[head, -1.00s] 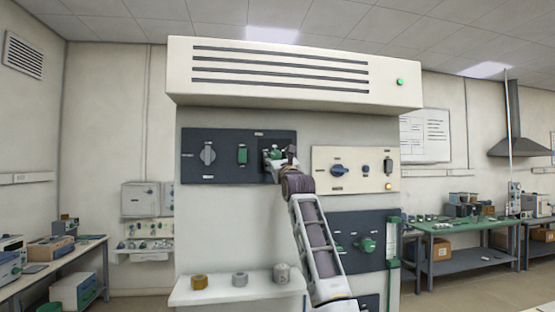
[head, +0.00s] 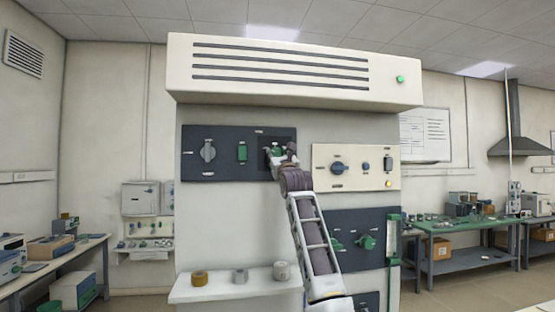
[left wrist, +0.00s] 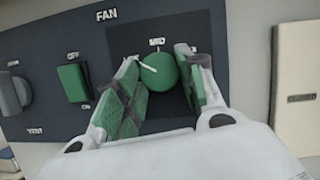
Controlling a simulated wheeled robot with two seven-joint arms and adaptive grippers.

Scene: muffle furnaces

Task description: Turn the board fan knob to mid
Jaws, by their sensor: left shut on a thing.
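The fan knob (left wrist: 163,74) is round and green, on a black square plate under a MID label in the left wrist view. Its white pointer line points left and slightly up, off the MID label. My left gripper (left wrist: 158,62) has one green-padded finger on each side of the knob and is shut on it. In the head view the left gripper (head: 281,154) is at the right end of the dark upper panel (head: 224,151) and mostly hides the knob. My right gripper is not in view.
Left of the knob are a green rocker switch (left wrist: 74,82) and a grey vent knob (left wrist: 14,92). A cream panel (head: 355,155) with a blue knob is close on the right. A white shelf (head: 220,291) below holds several small items.

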